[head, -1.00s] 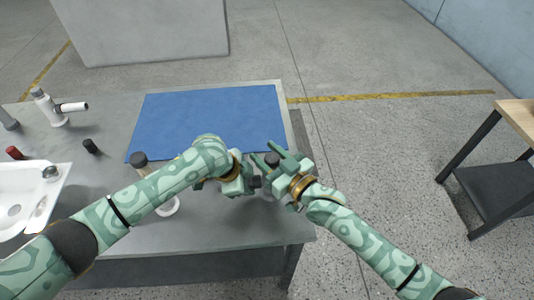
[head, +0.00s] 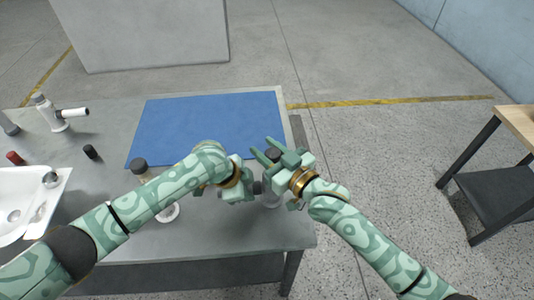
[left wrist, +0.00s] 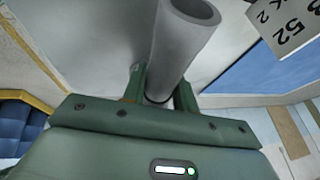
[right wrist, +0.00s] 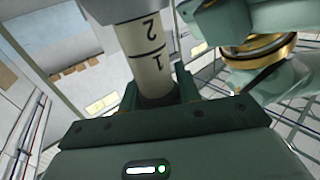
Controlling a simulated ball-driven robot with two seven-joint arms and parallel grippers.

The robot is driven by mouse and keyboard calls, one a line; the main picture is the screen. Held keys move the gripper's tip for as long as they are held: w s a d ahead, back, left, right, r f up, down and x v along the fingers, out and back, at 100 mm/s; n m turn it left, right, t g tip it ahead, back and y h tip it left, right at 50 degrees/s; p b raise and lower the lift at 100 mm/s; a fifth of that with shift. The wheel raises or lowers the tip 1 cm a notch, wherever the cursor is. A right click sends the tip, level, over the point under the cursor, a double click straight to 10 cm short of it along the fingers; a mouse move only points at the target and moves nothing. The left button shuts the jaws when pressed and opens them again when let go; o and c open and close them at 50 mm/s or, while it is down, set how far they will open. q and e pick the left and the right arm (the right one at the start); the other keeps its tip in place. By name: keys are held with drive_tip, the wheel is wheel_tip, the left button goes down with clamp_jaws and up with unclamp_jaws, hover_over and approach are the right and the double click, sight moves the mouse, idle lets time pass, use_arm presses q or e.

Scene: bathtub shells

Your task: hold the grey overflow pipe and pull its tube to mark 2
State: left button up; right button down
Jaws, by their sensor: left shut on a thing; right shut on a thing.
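The grey overflow pipe (head: 272,200) stands near the table's right edge, mostly behind my grippers. My left gripper (head: 252,187) is shut on its side branch; the open end of that grey branch (left wrist: 178,45) rises between the fingers in the left wrist view. My right gripper (head: 272,158) is above and to the right, shut on the dark top of the tube. In the right wrist view a pale tube (right wrist: 146,45) shows digits 1 and 2, with 1 nearer my fingers. A greyish edge lies just beyond the 2; I cannot tell exactly how it lines up.
A blue mat (head: 205,120) covers the middle of the table. A white pipe (head: 58,115) and white tub shell (head: 35,195) are at the left. Another dark-capped pipe (head: 140,166) stands behind my left arm. A printed card (left wrist: 285,25) shows near the left gripper.

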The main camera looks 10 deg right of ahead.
drive_tip(key=c, duration=1.3)
unclamp_jaws()
drive_tip(key=shift+o, duration=0.2)
drive_tip(key=v, duration=1.2)
use_arm(q)
drive_tip(key=o, duration=1.1)
drive_tip(key=shift+o, duration=0.2)
